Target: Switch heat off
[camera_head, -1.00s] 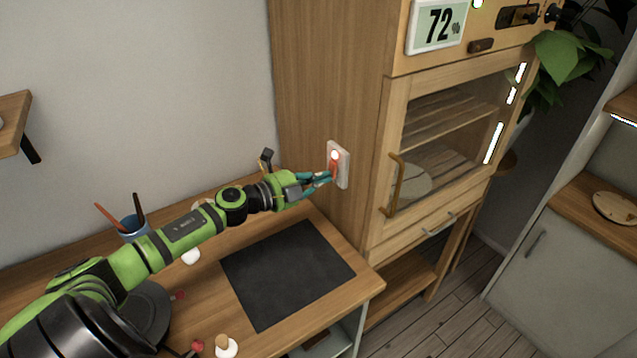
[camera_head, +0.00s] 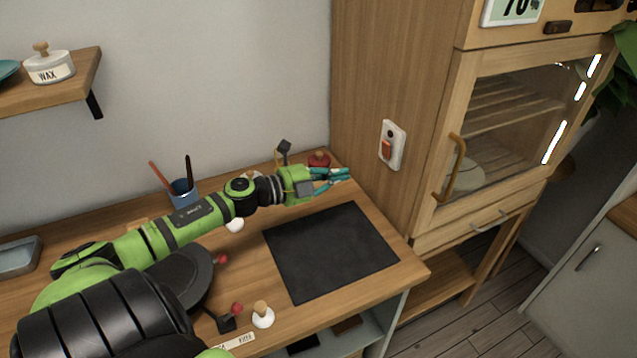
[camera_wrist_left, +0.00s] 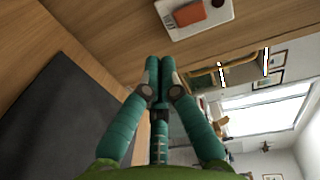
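A white switch plate (camera_head: 392,146) with an orange-red rocker (camera_head: 386,150) is on the side of the tall wooden cabinet. The small round spot above the rocker looks dark. Plate and rocker (camera_wrist_left: 205,10) also show at the top of the left wrist view, partly cut off. My left gripper (camera_head: 345,175), with teal fingers, is left of the switch and slightly lower, apart from it. In the left wrist view its fingertips (camera_wrist_left: 158,72) are together with nothing between them. My right gripper is not in view.
The cabinet has a glass door (camera_head: 500,130) with a brass handle (camera_head: 450,168) and a display (camera_head: 512,8) cut off above. A dark mat (camera_head: 330,250) lies on the desk below my gripper. A cup with sticks (camera_head: 183,192) and a red-lidded pot (camera_head: 319,160) stand behind.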

